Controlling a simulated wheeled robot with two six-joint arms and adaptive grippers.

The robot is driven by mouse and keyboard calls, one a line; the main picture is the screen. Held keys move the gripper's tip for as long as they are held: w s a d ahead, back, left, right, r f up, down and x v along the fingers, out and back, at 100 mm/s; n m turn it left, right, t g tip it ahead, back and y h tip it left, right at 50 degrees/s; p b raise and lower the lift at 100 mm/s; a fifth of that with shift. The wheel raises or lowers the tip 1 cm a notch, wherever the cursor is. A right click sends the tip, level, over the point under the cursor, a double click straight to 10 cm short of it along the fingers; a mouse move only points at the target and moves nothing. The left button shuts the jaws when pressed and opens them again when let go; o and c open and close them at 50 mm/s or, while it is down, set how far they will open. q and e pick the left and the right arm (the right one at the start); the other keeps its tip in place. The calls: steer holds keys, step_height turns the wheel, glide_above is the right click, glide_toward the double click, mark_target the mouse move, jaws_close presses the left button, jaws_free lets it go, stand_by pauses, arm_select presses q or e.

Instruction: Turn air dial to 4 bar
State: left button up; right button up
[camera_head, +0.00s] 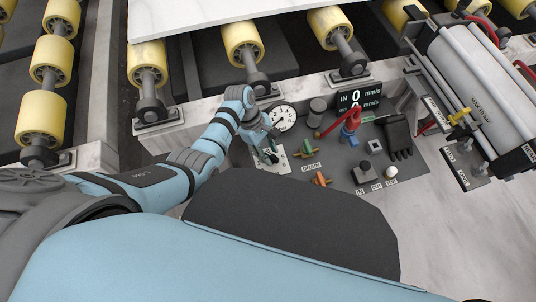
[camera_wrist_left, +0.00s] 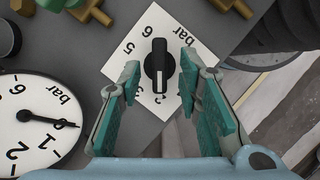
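The air dial is a black knob (camera_wrist_left: 158,62) on a white square plate (camera_wrist_left: 140,35) marked "bar", with 5 and 6 readable. Its white line points down in the left wrist view, towards a numeral that looks like 2 or 3; other numerals are hidden by the fingers. My left gripper (camera_head: 267,150) is open, its two green-padded fingers on either side of the knob with gaps visible. Whether the tips reach down to the knob's height I cannot tell. In the head view the plate (camera_head: 280,164) is partly covered by the gripper. My right gripper is not in view.
A round pressure gauge (camera_wrist_left: 38,125) sits beside the dial; it also shows in the head view (camera_head: 283,117). Yellow rollers (camera_head: 242,42) stand behind.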

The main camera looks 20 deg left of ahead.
arm_select(q)
steer(key=shift+f, duration=0.15)
steer(key=shift+d, duration=0.1)
jaws_close()
steer(key=m, duration=0.2)
steer(key=m+g+y+b, duration=0.1)
steer(key=m, duration=0.1)
steer(key=shift+w+d+f+g, duration=0.1)
steer(key=shift+w+g, duration=0.05)
steer(key=shift+g, duration=0.15)
steer(key=m+b, duration=0.1)
steer(key=m, duration=0.1)
steer(key=m+g+y+b, duration=0.1)
steer(key=m, duration=0.1)
steer(key=m+y+b, duration=0.1)
steer(key=m+b, duration=0.1)
steer(key=m, duration=0.1)
steer(key=shift+w+d, duration=0.15)
steer(key=shift+d, duration=0.1)
steer(key=m, duration=0.1)
steer(key=m+y+b, duration=0.1)
steer(key=m, duration=0.2)
steer(key=shift+d+g+y, duration=0.25)
steer(key=shift+g+y, duration=0.05)
steer(key=shift+m+b, duration=0.3)
